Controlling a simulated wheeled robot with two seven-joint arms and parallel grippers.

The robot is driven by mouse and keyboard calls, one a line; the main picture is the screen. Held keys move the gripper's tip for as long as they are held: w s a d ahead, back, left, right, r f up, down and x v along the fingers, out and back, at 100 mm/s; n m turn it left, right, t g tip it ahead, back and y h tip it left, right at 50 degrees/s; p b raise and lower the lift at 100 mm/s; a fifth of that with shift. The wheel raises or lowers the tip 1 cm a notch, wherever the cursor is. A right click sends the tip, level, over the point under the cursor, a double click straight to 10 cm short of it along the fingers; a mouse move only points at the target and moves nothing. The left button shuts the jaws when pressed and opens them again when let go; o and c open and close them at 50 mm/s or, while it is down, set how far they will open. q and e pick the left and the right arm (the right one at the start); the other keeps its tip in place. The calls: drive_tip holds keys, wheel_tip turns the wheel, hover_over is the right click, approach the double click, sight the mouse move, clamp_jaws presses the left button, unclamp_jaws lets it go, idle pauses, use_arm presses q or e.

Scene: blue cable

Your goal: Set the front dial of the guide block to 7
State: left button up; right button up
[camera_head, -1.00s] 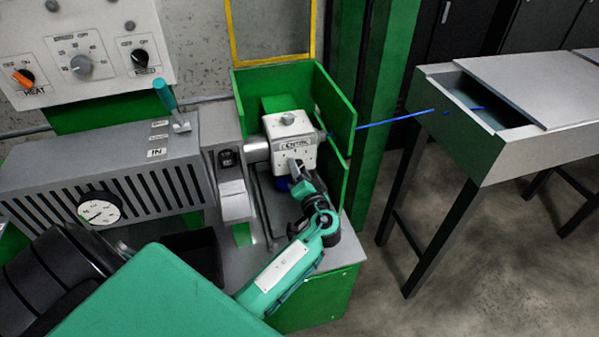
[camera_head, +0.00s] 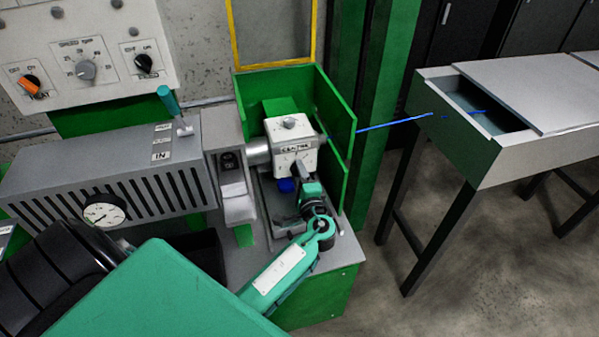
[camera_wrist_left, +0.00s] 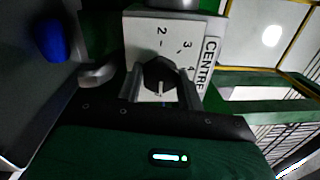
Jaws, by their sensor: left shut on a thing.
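The white guide block (camera_head: 283,160), labelled CENTRE, sits inside the green open housing. Its front face shows in the left wrist view (camera_wrist_left: 140,32) with the figures 2, 3 and 4 around a dark front dial knob (camera_wrist_left: 160,73). A pale pointer mark on the knob points toward the bottom of that picture; the figures there are hidden by my gripper. My left gripper (camera_head: 300,174) is at the block's front, and its two fingers (camera_wrist_left: 160,90) are shut on the knob's sides. My right gripper is not in view.
A blue knob (camera_head: 286,185) lies just left of my gripper. Green housing walls (camera_head: 338,135) stand close behind and right. A blue cable (camera_head: 395,122) runs right to a table with an open trough (camera_head: 425,100). A grey heater box (camera_head: 100,165) is at left.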

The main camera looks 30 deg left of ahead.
use_arm(q)
drive_tip(key=shift+m, duration=0.4)
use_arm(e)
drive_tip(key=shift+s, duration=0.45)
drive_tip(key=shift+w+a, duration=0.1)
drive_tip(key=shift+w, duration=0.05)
use_arm(q)
drive_tip(key=o, duration=1)
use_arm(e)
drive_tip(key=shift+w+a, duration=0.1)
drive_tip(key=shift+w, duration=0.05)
use_arm(q)
drive_tip(key=shift+d, duration=0.1)
drive_tip(key=b+v, duration=0.3)
drive_tip(key=v, duration=1)
drive_tip(key=shift+s+d+f, duration=0.1)
drive_tip(key=shift+s+d, duration=0.05)
drive_tip(key=shift+s, duration=0.2)
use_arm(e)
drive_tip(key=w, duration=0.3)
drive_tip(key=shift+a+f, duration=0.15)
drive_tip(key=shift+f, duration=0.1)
